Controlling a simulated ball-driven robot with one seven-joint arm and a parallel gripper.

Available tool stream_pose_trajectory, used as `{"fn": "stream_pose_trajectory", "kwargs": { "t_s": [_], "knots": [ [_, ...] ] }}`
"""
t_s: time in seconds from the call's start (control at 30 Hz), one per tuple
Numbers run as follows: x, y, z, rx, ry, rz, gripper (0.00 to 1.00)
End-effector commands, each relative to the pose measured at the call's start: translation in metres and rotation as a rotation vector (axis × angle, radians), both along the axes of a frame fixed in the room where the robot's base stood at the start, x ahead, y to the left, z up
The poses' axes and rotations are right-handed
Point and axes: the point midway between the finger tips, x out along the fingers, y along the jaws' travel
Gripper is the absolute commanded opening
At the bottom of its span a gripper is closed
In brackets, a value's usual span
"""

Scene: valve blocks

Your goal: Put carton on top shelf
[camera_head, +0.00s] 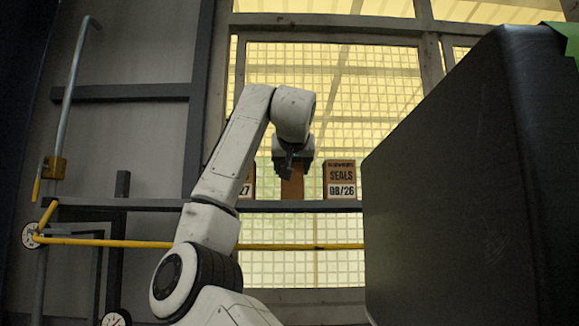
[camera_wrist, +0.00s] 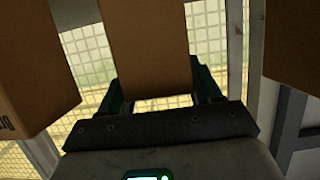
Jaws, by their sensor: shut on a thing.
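A brown carton (camera_head: 292,186) is between the jaws of my gripper (camera_head: 293,165), which is shut on it. In the wrist view the carton (camera_wrist: 147,42) stands between the two dark fingers (camera_wrist: 160,88), its plain face towards the camera. In the head view the carton is at the level of a dark shelf rail (camera_head: 290,206), between two labelled cartons. I cannot tell whether its base touches the shelf. No shelf above this rail is clearly visible behind my arm.
A carton marked SEALS 08/26 (camera_head: 341,180) stands right of the held one. Another, ending in 27 (camera_head: 248,182), is partly hidden by my arm on the left. Cartons flank both sides in the wrist view (camera_wrist: 30,70). A yellow pipe (camera_head: 300,246) runs below the shelf.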

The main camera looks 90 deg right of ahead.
Motion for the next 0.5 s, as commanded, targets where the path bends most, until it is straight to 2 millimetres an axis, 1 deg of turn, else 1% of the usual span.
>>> {"fn": "stream_pose_trajectory", "kwargs": {
  "t_s": [0.13,0.17,0.4,0.5],
  "knots": [
    [0.0005,0.0003,-0.0029,-0.002,0.001,0.0,0.16],
    [0.0006,0.0002,-0.0023,0.0,0.001,0.001,0.67],
    [0.0006,0.0003,-0.0019,0.0,0.001,0.001,0.89],
    [0.0006,0.0003,-0.0019,0.0,0.001,0.001,0.89]
  ]
}}
